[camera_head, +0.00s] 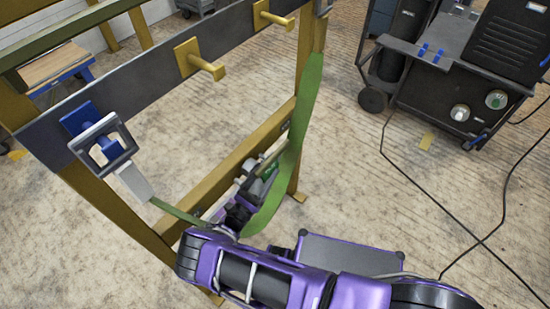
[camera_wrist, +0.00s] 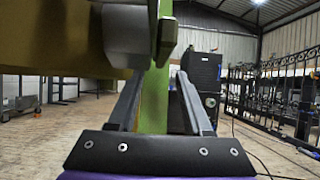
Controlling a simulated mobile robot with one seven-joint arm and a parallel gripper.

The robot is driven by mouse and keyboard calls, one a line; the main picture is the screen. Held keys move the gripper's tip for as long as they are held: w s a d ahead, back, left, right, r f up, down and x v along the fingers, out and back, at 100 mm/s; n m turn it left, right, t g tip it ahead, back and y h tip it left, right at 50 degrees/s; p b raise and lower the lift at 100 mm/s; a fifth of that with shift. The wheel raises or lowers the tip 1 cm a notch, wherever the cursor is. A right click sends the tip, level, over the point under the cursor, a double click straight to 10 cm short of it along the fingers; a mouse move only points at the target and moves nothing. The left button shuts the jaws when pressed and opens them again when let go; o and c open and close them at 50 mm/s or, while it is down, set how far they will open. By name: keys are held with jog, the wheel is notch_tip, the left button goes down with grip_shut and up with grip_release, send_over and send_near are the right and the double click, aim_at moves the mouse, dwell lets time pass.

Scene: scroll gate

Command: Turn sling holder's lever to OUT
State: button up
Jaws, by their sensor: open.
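A green sling (camera_head: 304,118) hangs from the top of the right post and loops down behind my arm. A strip of it runs up left to a grey buckle (camera_head: 101,142) on a blue hook (camera_head: 80,118). My gripper (camera_head: 246,196) is low by the right post and partly hidden by my arm. In the wrist view it is open (camera_wrist: 158,82), with the green sling (camera_wrist: 154,105) visible beyond and between its fingers. A grey rounded part (camera_wrist: 127,36) and an olive bar (camera_wrist: 166,40) are just above the fingers, perhaps the holder and lever. I see no OUT mark.
A yellow and dark frame with a dark rail (camera_head: 140,85) and yellow pegs (camera_head: 200,60) stands around my gripper. A lower yellow beam (camera_head: 225,160) runs close to it. A black wheeled machine (camera_head: 455,70) with cables is at right. Bare floor lies between.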

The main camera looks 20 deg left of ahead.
jog(key=v, duration=0.5)
jog(key=shift+w, duration=0.1)
dwell(0.3)
